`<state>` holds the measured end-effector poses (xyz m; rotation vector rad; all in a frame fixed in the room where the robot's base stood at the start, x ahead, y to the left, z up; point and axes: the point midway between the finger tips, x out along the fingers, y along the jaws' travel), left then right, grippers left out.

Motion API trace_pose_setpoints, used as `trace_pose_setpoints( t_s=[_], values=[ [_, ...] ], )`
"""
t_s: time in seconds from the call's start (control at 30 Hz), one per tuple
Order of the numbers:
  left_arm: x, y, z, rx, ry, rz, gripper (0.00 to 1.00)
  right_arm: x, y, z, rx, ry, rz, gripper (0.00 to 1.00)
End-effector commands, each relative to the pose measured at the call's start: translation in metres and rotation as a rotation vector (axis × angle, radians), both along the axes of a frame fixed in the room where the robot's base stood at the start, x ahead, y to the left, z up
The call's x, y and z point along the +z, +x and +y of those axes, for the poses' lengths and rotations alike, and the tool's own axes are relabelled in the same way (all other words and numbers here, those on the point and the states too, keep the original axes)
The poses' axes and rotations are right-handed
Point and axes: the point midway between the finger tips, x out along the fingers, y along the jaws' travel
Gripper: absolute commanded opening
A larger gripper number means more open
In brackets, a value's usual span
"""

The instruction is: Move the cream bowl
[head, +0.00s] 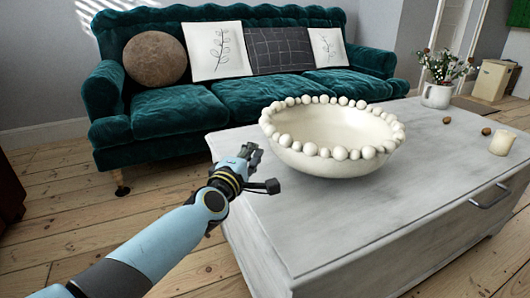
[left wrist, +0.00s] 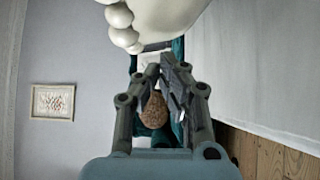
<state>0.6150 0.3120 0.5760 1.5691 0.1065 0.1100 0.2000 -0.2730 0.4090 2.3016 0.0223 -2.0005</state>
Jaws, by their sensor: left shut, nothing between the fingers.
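The cream bowl (head: 333,137), with a rim of round beads, stands upright on the white wooden chest table (head: 360,215). My left gripper (head: 250,152) is to the left of the bowl, over the table's left edge, and apart from it. Its fingers are shut and empty. In the left wrist view, the beaded rim of the bowl (left wrist: 165,18) shows at the top, beyond and above my left gripper's fingertips (left wrist: 160,62). My right gripper is not in view.
A white vase with flowers (head: 436,95), a candle (head: 502,143) and several small brown nuts stand on the table's right part. A green velvet sofa (head: 180,110) with cushions is behind. The table's front is clear.

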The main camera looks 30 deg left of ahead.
Motion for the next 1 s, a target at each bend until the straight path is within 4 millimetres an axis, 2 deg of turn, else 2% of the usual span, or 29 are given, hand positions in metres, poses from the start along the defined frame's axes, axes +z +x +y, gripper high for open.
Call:
trace_pose_setpoints(
  t_s=[0.03, 0.2, 0.37, 0.73, 0.87, 1.0],
  values=[
    [-0.002, 0.006, -0.007, -0.001, -0.006, 0.001, 0.0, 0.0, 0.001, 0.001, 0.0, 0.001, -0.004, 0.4],
    [-0.002, 0.02, -0.018, -0.001, -0.003, 0.003, 0.0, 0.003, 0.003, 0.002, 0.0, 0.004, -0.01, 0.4],
    [-0.001, 0.025, -0.022, -0.002, -0.001, 0.003, 0.0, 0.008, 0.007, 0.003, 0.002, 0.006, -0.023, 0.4],
    [-0.001, 0.029, -0.025, -0.001, -0.003, 0.003, 0.0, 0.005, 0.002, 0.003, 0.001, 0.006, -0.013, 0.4],
    [-0.002, 0.05, -0.04, -0.001, -0.006, 0.001, 0.0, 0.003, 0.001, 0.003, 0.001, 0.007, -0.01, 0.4],
    [-0.002, 0.078, -0.062, -0.002, -0.005, 0.001, 0.0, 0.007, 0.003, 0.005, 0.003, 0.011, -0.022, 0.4]
  ],
)
